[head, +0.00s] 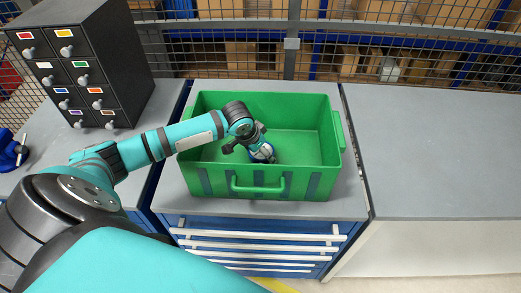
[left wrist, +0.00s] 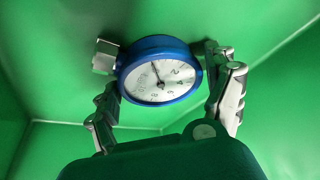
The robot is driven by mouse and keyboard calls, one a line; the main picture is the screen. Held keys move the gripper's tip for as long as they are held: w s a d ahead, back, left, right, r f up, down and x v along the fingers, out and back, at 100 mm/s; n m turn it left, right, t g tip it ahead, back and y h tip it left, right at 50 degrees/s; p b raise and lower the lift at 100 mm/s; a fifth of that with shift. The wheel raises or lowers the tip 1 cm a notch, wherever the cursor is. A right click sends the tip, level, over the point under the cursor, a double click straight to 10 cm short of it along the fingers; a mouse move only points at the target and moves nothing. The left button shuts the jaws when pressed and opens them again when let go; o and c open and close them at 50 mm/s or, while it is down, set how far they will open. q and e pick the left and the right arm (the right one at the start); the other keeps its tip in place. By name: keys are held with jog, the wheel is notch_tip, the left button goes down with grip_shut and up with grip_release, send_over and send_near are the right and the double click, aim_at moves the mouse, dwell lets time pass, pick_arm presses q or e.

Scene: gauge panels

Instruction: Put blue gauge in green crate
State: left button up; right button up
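The blue gauge (left wrist: 160,72) has a round white dial, a blue rim and a metal fitting on its left in the left wrist view. My left gripper (head: 246,145) reaches down into the crate. In the left wrist view its fingers (left wrist: 165,78) lie against both sides of the gauge, and it looks shut on it. Whether the gauge touches the crate floor cannot be told. My right gripper is not in view.
The crate stands on a grey-topped blue drawer cabinet (head: 262,231). A dark cabinet of small labelled drawers (head: 80,65) stands at the left. A blue tool (head: 10,150) sits at the left edge. The grey worktop at the right (head: 430,150) is clear. Wire mesh runs behind.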

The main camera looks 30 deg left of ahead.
pick_arm(q)
jog(key=shift+o, duration=0.8)
jog(key=shift+r, duration=0.25)
jog(key=b+v, duration=0.1)
jog(key=v, duration=1)
jog(key=shift+s+r, duration=0.15)
jog(key=shift+r, duration=0.25)
